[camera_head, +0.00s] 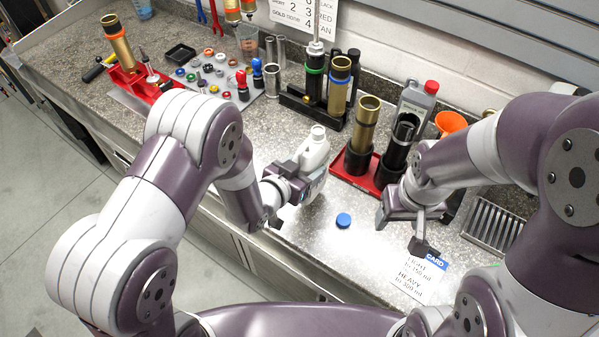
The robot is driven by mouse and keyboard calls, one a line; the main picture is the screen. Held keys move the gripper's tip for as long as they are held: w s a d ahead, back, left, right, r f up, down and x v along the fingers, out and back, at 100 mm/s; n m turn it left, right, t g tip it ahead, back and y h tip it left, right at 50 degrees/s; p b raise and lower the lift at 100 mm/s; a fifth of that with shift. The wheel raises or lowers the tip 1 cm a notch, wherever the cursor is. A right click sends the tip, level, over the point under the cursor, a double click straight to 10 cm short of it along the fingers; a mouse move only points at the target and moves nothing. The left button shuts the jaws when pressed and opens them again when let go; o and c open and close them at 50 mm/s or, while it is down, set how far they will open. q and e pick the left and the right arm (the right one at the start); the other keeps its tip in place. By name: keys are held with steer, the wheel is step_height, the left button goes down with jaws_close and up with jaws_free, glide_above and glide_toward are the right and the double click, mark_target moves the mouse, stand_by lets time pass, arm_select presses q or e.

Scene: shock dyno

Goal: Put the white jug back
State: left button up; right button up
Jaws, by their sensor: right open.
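The white jug (316,152) stands out near the middle of the counter, its neck up and slightly tilted in the picture. My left gripper (290,186) is against the jug's left side and looks shut on it; the fingers are partly hidden. I cannot tell whether the jug's base touches the counter. My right gripper (408,226) is open and empty, pointing down above the counter by the printed card. A blue cap (343,220) lies loose on the counter between the two grippers.
A red tray (354,178) with a gold and a black cylinder stands right of the jug. Behind are a grey bottle (414,98), an orange funnel (450,122) and a black stand (297,100). A card (412,278) and slotted metal tray (490,226) lie right. Counter around the cap is clear.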

arm_select(q)
steer(key=f, duration=0.1)
steer(key=a+f, duration=0.1)
steer(key=f+p, duration=0.1)
steer(key=f, duration=0.1)
steer(key=shift+w+a, duration=0.25)
steer(key=shift+w, duration=0.05)
steer(key=shift+f, duration=0.35)
steer(key=shift+w+f, duration=0.15)
steer(key=shift+f, duration=0.2)
steer(key=o, duration=1.6)
steer(key=shift+c, duration=0.2)
